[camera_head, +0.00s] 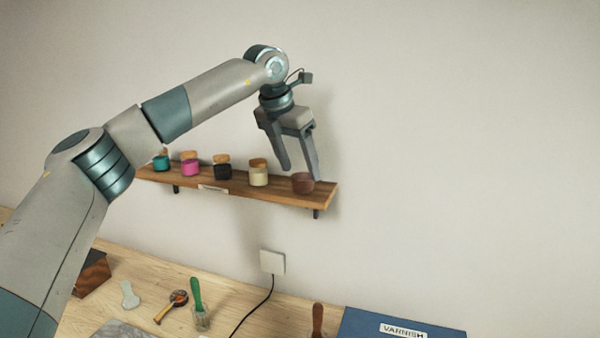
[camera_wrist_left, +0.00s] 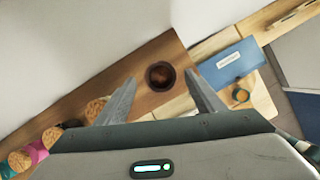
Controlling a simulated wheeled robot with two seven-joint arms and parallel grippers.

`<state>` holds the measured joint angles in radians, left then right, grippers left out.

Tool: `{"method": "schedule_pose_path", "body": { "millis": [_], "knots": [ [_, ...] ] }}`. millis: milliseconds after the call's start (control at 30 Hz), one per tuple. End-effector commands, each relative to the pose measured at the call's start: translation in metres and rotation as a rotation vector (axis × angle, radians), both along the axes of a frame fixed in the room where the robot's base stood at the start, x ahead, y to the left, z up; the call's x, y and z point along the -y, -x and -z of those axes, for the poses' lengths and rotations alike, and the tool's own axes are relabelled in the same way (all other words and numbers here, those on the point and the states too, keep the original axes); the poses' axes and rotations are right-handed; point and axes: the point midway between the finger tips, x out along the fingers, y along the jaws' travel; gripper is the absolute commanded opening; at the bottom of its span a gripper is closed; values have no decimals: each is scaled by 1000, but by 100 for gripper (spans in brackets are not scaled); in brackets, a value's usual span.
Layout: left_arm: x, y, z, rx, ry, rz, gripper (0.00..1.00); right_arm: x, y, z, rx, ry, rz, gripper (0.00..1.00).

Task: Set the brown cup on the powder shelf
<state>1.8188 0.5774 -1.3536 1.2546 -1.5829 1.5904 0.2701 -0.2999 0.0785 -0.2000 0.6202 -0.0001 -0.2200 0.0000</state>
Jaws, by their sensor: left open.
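The brown cup (camera_head: 303,183) stands upright at the right end of the wooden powder shelf (camera_head: 322,198) on the wall. My left gripper (camera_head: 302,173) is open just above the cup, its fingers pointing down. In the left wrist view the cup (camera_wrist_left: 160,76) shows from above, between and beyond the two open fingertips (camera_wrist_left: 165,88), with a dark inside. I cannot tell whether a finger touches it. The shelf (camera_wrist_left: 122,66) lies under it in that view. My right gripper is not in view.
Several corked jars (camera_head: 222,168) stand in a row on the shelf left of the cup. A wall socket (camera_head: 272,262) has a cable.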

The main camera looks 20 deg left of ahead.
Motion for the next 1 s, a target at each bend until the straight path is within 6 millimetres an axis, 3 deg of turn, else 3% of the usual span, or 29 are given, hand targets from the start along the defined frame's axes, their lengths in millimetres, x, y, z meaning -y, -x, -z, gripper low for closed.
{"method": "schedule_pose_path", "body": {
  "millis": [500,700,1000],
  "knots": [
    [-13,29,-79,3,-1,-1,62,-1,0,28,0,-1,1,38],
    [-16,35,-92,1,-1,1,62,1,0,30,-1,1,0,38],
    [-16,35,-94,1,-1,1,62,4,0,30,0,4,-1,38]
  ]
}}
